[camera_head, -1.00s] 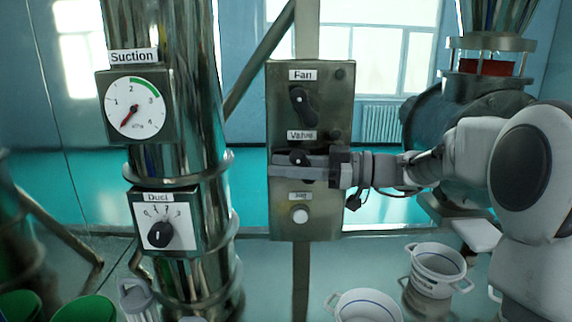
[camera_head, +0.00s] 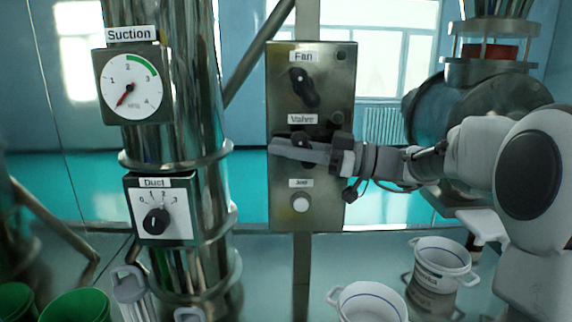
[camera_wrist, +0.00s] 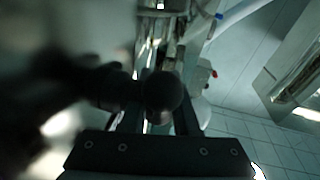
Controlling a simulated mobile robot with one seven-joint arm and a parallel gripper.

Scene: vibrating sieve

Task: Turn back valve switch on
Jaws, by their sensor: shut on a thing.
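The valve switch (camera_head: 303,138) is a black knob under the "Valve" label on the metal control panel (camera_head: 282,211). Only its upper part shows above my fingers. My gripper (camera_head: 277,146) reaches in from the right, with its fingers across the front of the panel at this knob. In the wrist view, a dark, blurred round knob end (camera_wrist: 162,92) lies between my two fingers (camera_wrist: 157,118). My gripper is shut on the switch. The lower part of the switch is hidden behind the fingers, so its exact angle is hard to read.
The black fan switch (camera_head: 304,87) sits above, and a white round button (camera_head: 300,203) sits below my fingers. A suction gauge (camera_head: 129,87) and a duct dial (camera_head: 157,220) are on the pipe at left. White buckets (camera_head: 441,262) stand on the lower right.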

